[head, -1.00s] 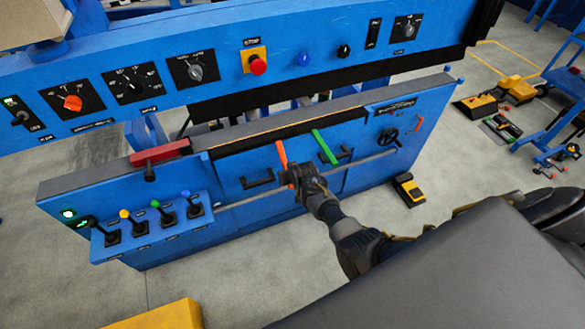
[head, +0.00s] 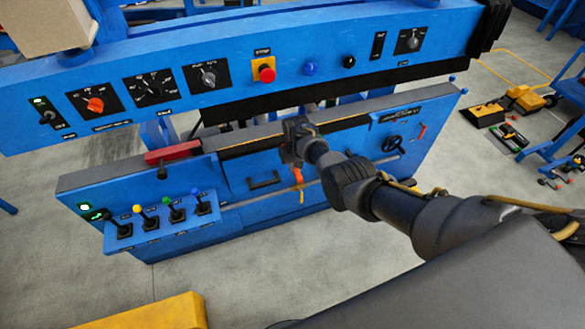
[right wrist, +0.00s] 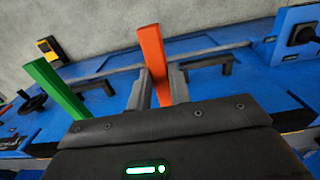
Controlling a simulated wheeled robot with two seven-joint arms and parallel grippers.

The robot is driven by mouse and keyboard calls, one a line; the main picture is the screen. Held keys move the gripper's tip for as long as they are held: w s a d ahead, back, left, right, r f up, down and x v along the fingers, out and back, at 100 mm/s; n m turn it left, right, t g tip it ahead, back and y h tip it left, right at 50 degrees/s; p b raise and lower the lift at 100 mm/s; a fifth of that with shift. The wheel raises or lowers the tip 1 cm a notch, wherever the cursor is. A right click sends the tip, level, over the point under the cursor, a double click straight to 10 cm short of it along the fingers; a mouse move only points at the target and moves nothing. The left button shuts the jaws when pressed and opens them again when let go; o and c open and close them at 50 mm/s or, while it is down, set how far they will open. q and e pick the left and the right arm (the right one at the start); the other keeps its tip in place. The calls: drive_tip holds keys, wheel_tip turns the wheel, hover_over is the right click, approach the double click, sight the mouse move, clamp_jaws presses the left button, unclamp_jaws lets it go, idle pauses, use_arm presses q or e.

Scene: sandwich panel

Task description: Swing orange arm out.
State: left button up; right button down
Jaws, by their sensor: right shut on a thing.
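The orange arm (head: 298,175) is on the front of the blue sandwich panel (head: 230,178). In the head view its lower part shows below my right gripper (head: 297,140), and its upper part is hidden. In the right wrist view the orange arm (right wrist: 152,58) passes between the two fingers of my right gripper (right wrist: 158,92), which is shut on it. I cannot tell how far it stands out from the panel. A green arm (right wrist: 55,90) is beside it, apart from the gripper. The green arm is hidden in the head view. My left gripper is not in view.
A black handle (head: 263,180) is left of the orange arm. A red block (head: 172,153) and several levers (head: 160,215) are farther left. A handwheel (head: 392,144) is to the right. The upper control beam (head: 225,75) runs above. Floor in front is clear.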

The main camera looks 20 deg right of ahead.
idle(0.5)
drive_tip(key=c, duration=1.3)
unclamp_jaws()
drive_tip(key=shift+r, duration=0.15)
drive_tip(key=shift+w+r, duration=0.1)
drive_tip(key=shift+r, duration=0.2)
drive_tip(key=shift+r+p, duration=0.7)
drive_tip(key=shift+r, duration=4.3)
